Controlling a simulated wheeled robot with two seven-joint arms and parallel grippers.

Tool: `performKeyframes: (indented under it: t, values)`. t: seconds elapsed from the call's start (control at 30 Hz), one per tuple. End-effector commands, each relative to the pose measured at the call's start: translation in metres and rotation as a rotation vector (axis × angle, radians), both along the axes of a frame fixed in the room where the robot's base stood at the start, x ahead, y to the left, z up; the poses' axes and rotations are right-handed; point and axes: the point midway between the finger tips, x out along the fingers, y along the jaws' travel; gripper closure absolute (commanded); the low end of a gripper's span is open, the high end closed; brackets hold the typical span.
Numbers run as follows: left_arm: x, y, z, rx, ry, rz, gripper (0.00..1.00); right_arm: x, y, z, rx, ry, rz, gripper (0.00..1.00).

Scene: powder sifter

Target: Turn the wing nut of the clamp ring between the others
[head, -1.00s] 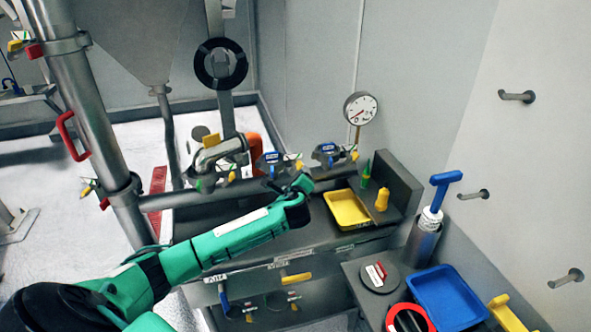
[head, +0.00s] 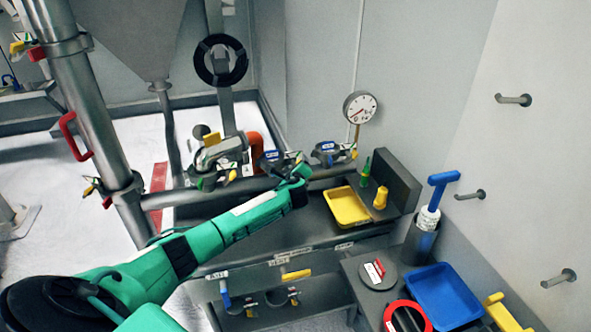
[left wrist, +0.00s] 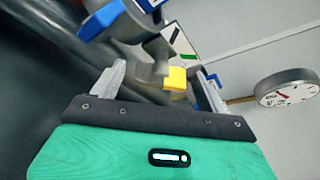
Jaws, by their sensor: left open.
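Several clamp rings sit in a row on the horizontal pipe. The middle clamp ring (head: 268,160) has a blue part on it; its wing nut side is largely hidden behind my left gripper (head: 299,173). To its left is a clamp ring (head: 208,158) with a yellow part on top, to its right another with a blue part (head: 328,150). In the left wrist view my left gripper (left wrist: 157,75) is open. A yellow wing nut (left wrist: 176,78) shows between its fingers, nearer the right one; I cannot tell whether they touch.
A pressure gauge (head: 359,107) stands behind the pipe on the right. A yellow tray (head: 347,208), a blue tray (head: 443,298) and a blue-handled tool (head: 443,182) are to the right. Hooks stick out of the right wall. A steel hopper (head: 140,35) is at upper left.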

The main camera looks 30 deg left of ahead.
Motion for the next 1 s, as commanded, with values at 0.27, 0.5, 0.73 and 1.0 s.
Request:
performKeyframes:
  t: [0.27,0.5,0.73,1.0]
  values:
    - [0.000,0.000,0.000,0.000,0.000,0.000,0.53,0.000,0.000,0.000,0.000,0.000,0.000,1.00]
    - [0.000,0.000,-0.001,-0.004,-0.002,0.000,0.68,0.000,0.000,-0.001,0.000,0.000,0.000,1.00]
    - [-0.001,0.000,-0.006,-0.043,-0.048,-0.001,0.68,0.000,0.000,-0.015,0.000,0.000,0.000,1.00]
    - [-0.002,0.000,-0.012,-0.166,-0.192,0.000,0.68,0.000,0.000,-0.055,0.000,0.000,0.000,1.00]
